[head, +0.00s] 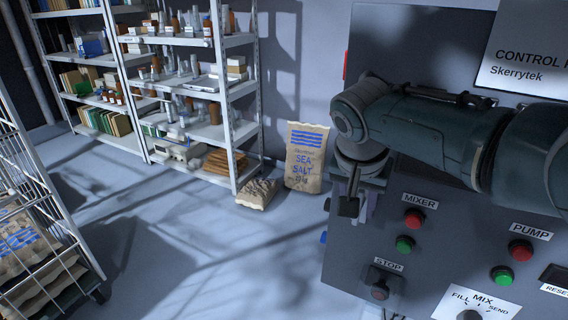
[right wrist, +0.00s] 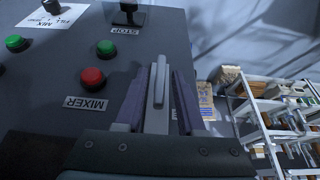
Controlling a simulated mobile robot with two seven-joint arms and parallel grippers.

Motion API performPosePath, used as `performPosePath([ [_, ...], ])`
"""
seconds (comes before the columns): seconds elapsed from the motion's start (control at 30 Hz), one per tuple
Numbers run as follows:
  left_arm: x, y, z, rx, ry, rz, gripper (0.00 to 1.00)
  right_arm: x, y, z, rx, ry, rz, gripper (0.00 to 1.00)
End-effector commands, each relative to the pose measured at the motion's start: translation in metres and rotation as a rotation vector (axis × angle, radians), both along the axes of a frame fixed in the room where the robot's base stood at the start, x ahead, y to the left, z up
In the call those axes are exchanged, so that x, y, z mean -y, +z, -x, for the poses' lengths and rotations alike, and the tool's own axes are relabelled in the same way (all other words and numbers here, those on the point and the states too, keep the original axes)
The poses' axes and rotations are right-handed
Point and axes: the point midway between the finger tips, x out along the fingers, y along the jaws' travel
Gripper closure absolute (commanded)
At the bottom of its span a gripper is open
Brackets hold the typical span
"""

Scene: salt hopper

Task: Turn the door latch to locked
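The dark grey control cabinet (head: 440,245) fills the lower right of the head view. My right arm reaches in from the right, and my right gripper (head: 352,204) points down at the cabinet's left edge. In the right wrist view my right gripper (right wrist: 160,85) has its two fingers apart. A narrow light grey lever (right wrist: 158,88), which looks like the door latch handle, stands between them. I cannot tell whether either finger touches it. Its mount and any lock marking are hidden by the gripper. My left gripper is not in view.
The panel carries a red mixer button (head: 415,219), a green button (head: 404,244), a stop switch (head: 380,285) and pump buttons. A sea salt sack (head: 306,158) leans on the wall by loaded shelves (head: 228,145). A wire cart stands left; the middle floor is clear.

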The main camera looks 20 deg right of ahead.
Motion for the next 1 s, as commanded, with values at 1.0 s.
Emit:
performPosePath([
  [1.0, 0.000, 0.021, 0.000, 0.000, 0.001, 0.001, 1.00, -0.028, 0.082, 0.020, 0.002, 0.001, -0.002, 0.53],
])
